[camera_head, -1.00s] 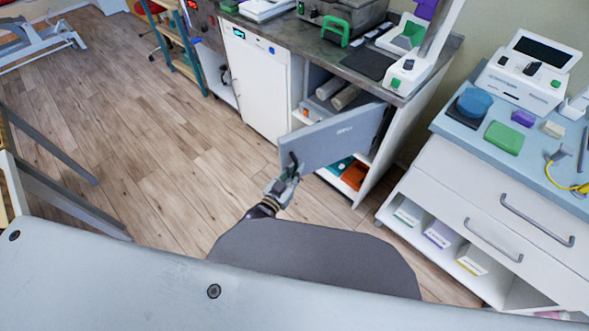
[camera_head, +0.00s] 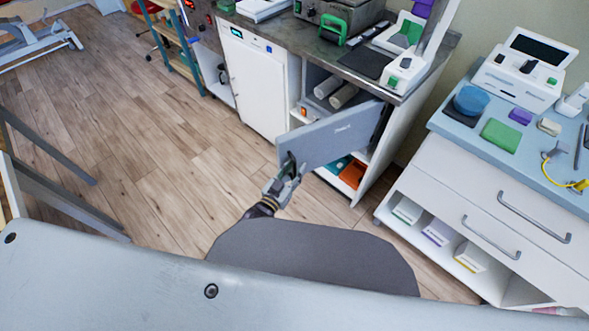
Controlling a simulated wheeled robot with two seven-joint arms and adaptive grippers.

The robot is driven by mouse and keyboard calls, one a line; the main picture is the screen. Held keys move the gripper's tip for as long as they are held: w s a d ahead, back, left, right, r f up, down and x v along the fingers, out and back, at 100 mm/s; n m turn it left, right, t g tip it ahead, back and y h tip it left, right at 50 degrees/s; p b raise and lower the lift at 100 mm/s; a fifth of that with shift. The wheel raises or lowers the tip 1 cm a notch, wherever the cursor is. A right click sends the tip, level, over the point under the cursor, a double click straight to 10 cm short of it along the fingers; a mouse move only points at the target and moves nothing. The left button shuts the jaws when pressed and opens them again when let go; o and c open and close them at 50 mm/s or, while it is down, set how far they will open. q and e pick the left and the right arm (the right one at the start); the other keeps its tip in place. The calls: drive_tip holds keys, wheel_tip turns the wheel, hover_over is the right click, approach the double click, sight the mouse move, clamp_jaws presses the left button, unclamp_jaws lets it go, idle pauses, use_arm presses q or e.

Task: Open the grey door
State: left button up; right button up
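The grey door (camera_head: 335,138) is hinged on the low cabinet under the dark worktop. It stands swung well out, and the cabinet's inside shows. My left gripper (camera_head: 288,166) is at the door's free edge, low in the middle of the view. Its fingers look shut on the dark handle at that edge, though the contact is small and partly hidden. My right gripper is not in view.
White rolls (camera_head: 343,96) and an orange box (camera_head: 352,175) sit in the open cabinet. A white fridge-like unit (camera_head: 252,82) adjoins on the left. A white drawer unit (camera_head: 490,205) stands right. Wood floor (camera_head: 150,150) on the left is clear.

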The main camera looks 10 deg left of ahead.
use_arm(q)
drive_tip(key=v, duration=1.2)
idle(0.6)
